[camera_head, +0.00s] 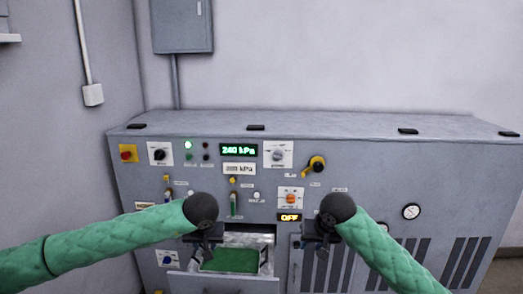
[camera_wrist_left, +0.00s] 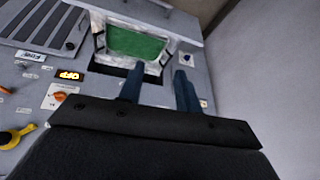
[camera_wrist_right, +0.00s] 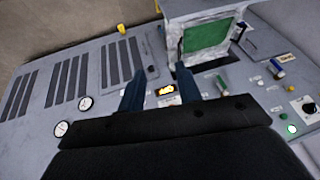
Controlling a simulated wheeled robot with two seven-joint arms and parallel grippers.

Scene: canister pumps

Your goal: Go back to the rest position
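My left gripper (camera_head: 203,240) is in front of the grey machine, by the left side of an opening with a green panel (camera_head: 232,260). In the left wrist view its two blue fingers (camera_wrist_left: 160,88) stand apart with nothing between them. My right gripper (camera_head: 322,242) is in front of the machine to the right of that opening. In the right wrist view its fingers (camera_wrist_right: 160,90) are apart and empty. Both arms have green padded sleeves and hang in front of the panel. No object is held in either gripper.
The grey machine (camera_head: 375,180) carries a display reading 240 kPa (camera_head: 238,150), an orange-lit OFF sign (camera_head: 290,217), a yellow-handled valve (camera_head: 316,165), switches and a gauge (camera_head: 411,211). A pulled-out drawer front (camera_head: 190,282) lies below the opening. A grey box (camera_head: 182,25) hangs on the wall.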

